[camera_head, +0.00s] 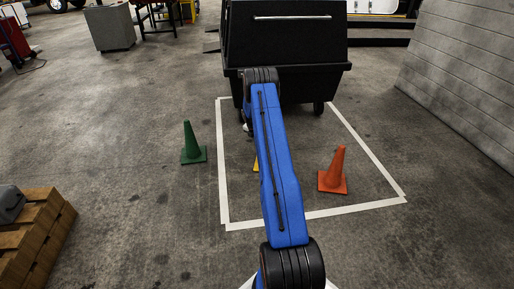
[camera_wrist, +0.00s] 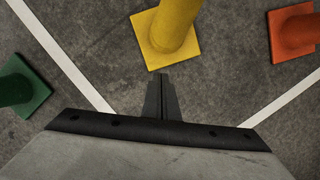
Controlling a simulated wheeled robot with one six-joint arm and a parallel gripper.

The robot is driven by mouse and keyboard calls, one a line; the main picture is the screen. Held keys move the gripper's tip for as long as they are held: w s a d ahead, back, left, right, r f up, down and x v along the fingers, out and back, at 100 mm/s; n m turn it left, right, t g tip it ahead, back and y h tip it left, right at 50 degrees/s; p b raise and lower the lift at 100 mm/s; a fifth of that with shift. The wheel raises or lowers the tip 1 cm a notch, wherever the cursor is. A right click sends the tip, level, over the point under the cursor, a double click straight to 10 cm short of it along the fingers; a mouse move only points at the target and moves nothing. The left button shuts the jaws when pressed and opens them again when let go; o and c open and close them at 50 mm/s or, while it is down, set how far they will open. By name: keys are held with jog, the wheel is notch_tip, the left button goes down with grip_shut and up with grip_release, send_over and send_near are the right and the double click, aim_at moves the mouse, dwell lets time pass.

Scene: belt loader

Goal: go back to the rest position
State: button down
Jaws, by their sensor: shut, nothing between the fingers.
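My gripper (camera_wrist: 161,97) shows in the wrist view with its two dark fingers together and nothing between them. It points down toward the floor, just short of a yellow cone (camera_wrist: 171,28) in the picture. I cannot tell its height above the floor. In the head view my blue arm reaches forward and hides the gripper and most of the yellow cone (camera_head: 256,164).
A green cone (camera_head: 192,145) stands left of the white floor outline (camera_head: 223,185), and an orange cone (camera_head: 333,171) stands inside it. A black wheeled bin (camera_head: 310,50) is ahead. Wooden crates (camera_head: 38,240) stand at left, a block wall (camera_head: 465,75) at right. Open floor lies left.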

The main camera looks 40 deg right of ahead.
jog(key=shift+a+r, duration=0.1)
jog(key=shift+r, duration=0.2)
jog(key=a+r+m, duration=0.2)
jog(key=a+r, duration=0.3)
jog(key=r, duration=0.3)
jog(key=a+r+m+t, duration=0.1)
jog(key=a+r, duration=0.4)
jog(key=r, duration=0.3)
jog(key=a+r+m, duration=0.2)
jog(key=a+r, duration=0.3)
jog(key=r, duration=0.3)
jog(key=s+a+r+m+t, duration=0.1)
jog(key=s+a+r+m, duration=0.3)
jog(key=s+a+r, duration=0.65)
jog(key=s+a+r+m+t, duration=0.1)
jog(key=s+a+r+m, duration=0.2)
jog(key=s+a+r, duration=0.75)
jog(key=s+a+r+m+y, duration=0.1)
jog(key=s+a+m, duration=0.1)
jog(key=s+a, duration=0.4)
jog(key=s+a+r+m+y, duration=0.1)
jog(key=s+a+m, duration=0.2)
jog(key=s+a, duration=0.4)
jog(key=s+a+r+m+t, duration=0.1)
jog(key=s+a+m, duration=0.2)
jog(key=s, duration=1.4)
jog(key=shift+a+r+y, duration=0.4)
jog(key=shift+a, duration=1.85)
